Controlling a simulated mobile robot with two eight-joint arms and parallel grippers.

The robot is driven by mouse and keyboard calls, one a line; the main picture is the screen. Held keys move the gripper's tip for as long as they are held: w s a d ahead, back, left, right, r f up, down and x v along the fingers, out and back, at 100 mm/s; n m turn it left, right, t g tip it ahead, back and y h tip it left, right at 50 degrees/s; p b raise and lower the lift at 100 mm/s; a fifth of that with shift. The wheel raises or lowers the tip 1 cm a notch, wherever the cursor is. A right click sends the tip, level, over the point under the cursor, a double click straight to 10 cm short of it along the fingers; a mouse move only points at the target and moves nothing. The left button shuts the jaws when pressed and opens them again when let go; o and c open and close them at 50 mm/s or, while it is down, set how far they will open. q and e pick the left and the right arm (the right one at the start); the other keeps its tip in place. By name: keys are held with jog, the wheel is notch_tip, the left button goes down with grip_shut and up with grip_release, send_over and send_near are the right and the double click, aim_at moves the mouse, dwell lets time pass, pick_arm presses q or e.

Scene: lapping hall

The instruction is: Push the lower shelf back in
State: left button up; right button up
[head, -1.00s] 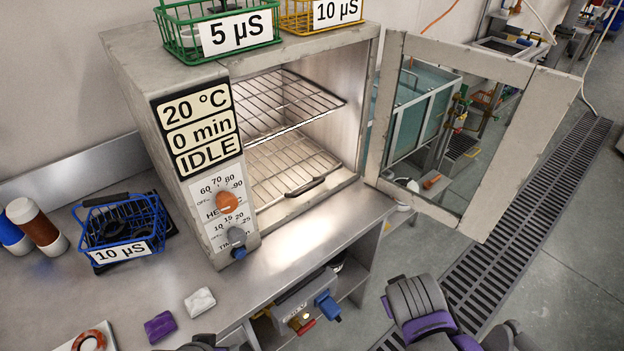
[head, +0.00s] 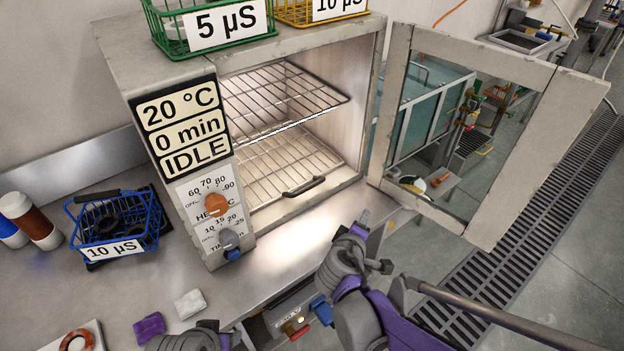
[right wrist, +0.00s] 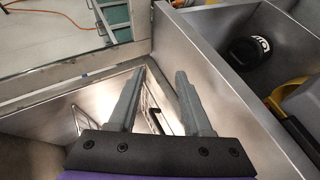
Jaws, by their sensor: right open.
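The oven (head: 190,250) stands on a metal bench with its door (head: 395,110) swung open to the right. The lower shelf (head: 280,160), a wire rack with a dark handle (head: 304,187) on its front edge, lies inside near the oven floor. The handle is close to the front opening. My right gripper (head: 375,240) is open and empty in front of the opening, below and right of the handle. In the right wrist view, the handle (right wrist: 155,120) shows between the two apart fingers (right wrist: 160,75). My left gripper (head: 195,338) is only partly visible at the bottom edge.
An upper wire shelf (head: 275,95) sits above. Green (head: 205,30) and yellow (head: 310,10) baskets stand on the oven. A blue basket (head: 110,225), bottles (head: 32,222), purple (head: 149,326) and white (head: 190,303) pieces lie on the bench. The open door bounds the right side.

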jog(key=w+a+n+t, duration=0.1)
jog(key=w+a+n, duration=0.1)
jog(key=a, duration=0.2)
jog(key=w+a+n+t+y, duration=0.1)
jog(key=w+a+n+t, duration=0.1)
jog(key=a, duration=0.3)
jog(key=w+a+n+t+y, duration=0.1)
jog(key=w+a+n, duration=0.1)
jog(key=a, duration=0.2)
jog(key=shift+w+a+f+n+t, duration=0.25)
jog(key=shift+w+f+n+t, duration=0.05)
jog(key=shift+w+n+t, duration=0.1)
jog(key=shift+w+a, duration=0.15)
jog(key=x, duration=1)
jog(key=shift+w, duration=0.2)
grip_shut()
